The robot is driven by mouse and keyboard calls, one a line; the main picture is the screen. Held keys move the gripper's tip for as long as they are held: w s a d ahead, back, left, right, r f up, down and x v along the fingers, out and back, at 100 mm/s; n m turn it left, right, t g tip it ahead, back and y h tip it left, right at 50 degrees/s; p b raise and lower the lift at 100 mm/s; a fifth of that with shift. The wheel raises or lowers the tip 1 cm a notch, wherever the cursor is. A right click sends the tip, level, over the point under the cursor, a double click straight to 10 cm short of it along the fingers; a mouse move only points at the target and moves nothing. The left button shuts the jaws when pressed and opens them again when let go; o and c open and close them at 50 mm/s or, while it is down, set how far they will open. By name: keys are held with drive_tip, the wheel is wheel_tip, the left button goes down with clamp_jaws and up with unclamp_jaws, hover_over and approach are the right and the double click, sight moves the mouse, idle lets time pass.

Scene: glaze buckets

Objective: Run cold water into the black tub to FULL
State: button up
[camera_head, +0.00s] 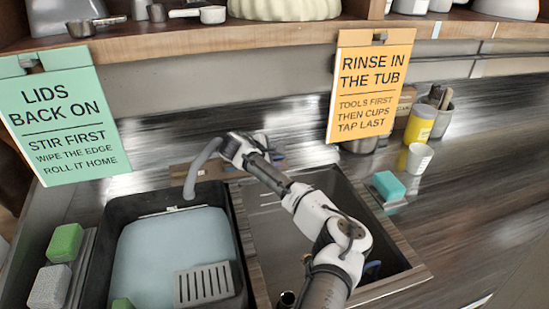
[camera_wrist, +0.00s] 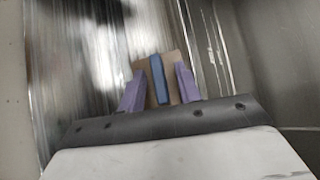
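The black tub (camera_head: 236,235) stands at left in the head view. It holds pale blue-grey water (camera_head: 160,250), its surface just below a thin white line on the back wall. No FULL lettering is readable. The grey curved spout (camera_head: 200,165) ends over the tub's back right; I cannot make out a stream. In the wrist view a blue tap lever (camera_wrist: 159,80) stands before a brown block (camera_wrist: 174,68). My gripper (camera_wrist: 159,88) is open, its purple fingers on either side of the lever with gaps showing. In the head view my arm hides the fingers.
A slotted grey plate (camera_head: 203,284) sits at the tub's front right. An empty-looking sink basin (camera_head: 275,225) lies right of it, under my arm. A teal sponge (camera_head: 388,185), white cup (camera_head: 418,158) and yellow cup (camera_head: 420,123) stand at right. Two signs hang from the shelf (camera_head: 230,33).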

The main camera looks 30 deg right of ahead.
drive_tip(key=shift+a, duration=0.15)
drive_tip(key=b+v, duration=0.4)
drive_tip(key=v, duration=0.9)
drive_tip(key=shift+a+r, duration=0.2)
drive_tip(key=shift+r, duration=0.05)
drive_tip(key=shift+s, duration=0.1)
